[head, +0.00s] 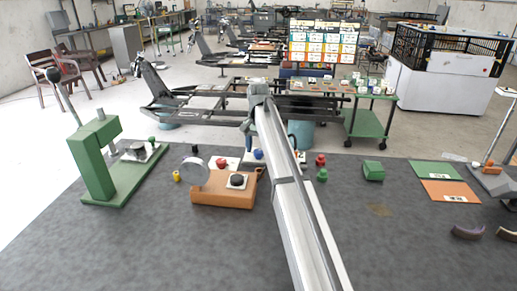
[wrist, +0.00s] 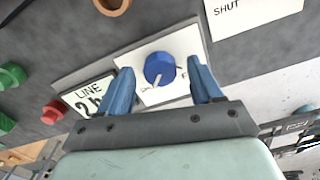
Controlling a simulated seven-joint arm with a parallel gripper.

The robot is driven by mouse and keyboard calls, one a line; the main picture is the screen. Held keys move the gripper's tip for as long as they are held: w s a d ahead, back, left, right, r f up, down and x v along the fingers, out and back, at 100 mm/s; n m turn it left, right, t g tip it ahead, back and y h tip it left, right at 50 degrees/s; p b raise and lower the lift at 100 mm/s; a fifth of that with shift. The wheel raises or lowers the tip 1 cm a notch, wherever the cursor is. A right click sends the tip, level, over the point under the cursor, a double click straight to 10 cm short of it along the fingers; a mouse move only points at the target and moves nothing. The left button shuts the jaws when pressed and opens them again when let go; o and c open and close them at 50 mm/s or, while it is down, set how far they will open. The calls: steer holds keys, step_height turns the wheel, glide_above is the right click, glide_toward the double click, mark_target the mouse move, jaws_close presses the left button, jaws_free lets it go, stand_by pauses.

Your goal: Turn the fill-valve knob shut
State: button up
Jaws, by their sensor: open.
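The blue round fill-valve knob (wrist: 159,68) sits on a white square plate (wrist: 182,42) in the wrist view. Its pale pointer line points down and slightly left in that picture, towards partly hidden lettering on the plate. My gripper (wrist: 160,66) is open, with one blue finger on each side of the knob and a visible gap to each. I cannot tell how far the fingertips are above the plate. In the head view the knob shows as a small blue spot (head: 258,154), partly hidden by my arm.
A "LINE 2" label (wrist: 90,97) and a "SHUT" card (wrist: 250,12) flank the plate. Red (wrist: 53,112) and green (wrist: 10,76) knobs stand to the left. In the head view, an orange block (head: 222,198) and a green press (head: 97,165) stand left of my arm.

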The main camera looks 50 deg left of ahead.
mark_target(259, 150)
step_height(259, 150, up, 13)
steer(key=shift+r, duration=0.2)
stand_by(0.3)
steer(key=shift+w, duration=0.1)
stand_by(0.4)
